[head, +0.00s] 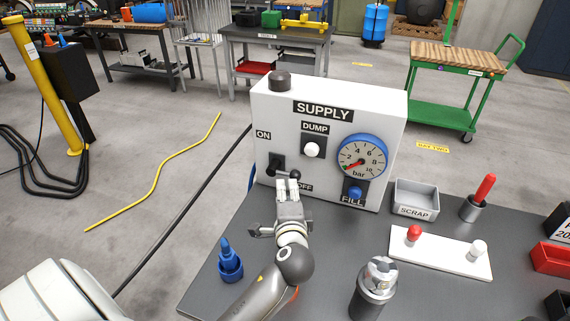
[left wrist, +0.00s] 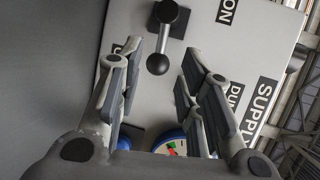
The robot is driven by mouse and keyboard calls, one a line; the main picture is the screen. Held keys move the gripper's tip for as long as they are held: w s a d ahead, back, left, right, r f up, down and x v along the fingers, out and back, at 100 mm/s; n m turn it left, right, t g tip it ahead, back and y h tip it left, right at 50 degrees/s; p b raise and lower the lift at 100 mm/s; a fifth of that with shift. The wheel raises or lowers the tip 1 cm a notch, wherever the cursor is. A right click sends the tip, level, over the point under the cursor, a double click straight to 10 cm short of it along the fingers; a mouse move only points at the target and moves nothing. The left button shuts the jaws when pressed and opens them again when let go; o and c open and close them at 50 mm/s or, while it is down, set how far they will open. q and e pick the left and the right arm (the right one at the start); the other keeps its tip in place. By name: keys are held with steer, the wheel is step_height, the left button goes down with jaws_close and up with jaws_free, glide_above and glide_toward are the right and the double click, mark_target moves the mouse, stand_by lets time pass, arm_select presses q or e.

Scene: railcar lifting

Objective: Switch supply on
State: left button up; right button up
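The white supply box (head: 268,105) stands on the dark bench, with ON above and OFF below its black lever (head: 278,162). In the left wrist view the lever ends in a round black knob (left wrist: 157,64). It points neither at ON nor at OFF. My left gripper (head: 288,184) is in front of the lever, its fingers spread in the left wrist view (left wrist: 166,75). The knob shows in the gap between them, nearer one finger; I cannot tell whether they touch. My right gripper is not in view.
Right of the lever are a white DUMP button (head: 311,150), a pressure gauge (head: 361,158) and a blue FILL button (head: 355,193). A blue holder (head: 230,268), a metal canister (head: 372,292), a scrap tray (head: 416,200) and a white plate (head: 440,255) stand on the bench.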

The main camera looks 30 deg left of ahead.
mark_target(284, 172)
arm_select(q)
steer(key=x, duration=0.2)
steer(key=p+x, duration=0.1)
steer(key=x, duration=0.3)
steer(key=shift+a+r, duration=0.1)
steer(key=shift+r, duration=0.2)
steer(key=x, duration=0.3)
steer(key=shift+w+a+f+p, duration=0.15)
steer(key=shift+p, duration=0.2)
steer(key=shift+w+a, duration=0.15)
steer(key=shift+w, duration=0.05)
steer(key=shift+f, duration=0.1)
steer(key=c, duration=0.5)
jaws_close()
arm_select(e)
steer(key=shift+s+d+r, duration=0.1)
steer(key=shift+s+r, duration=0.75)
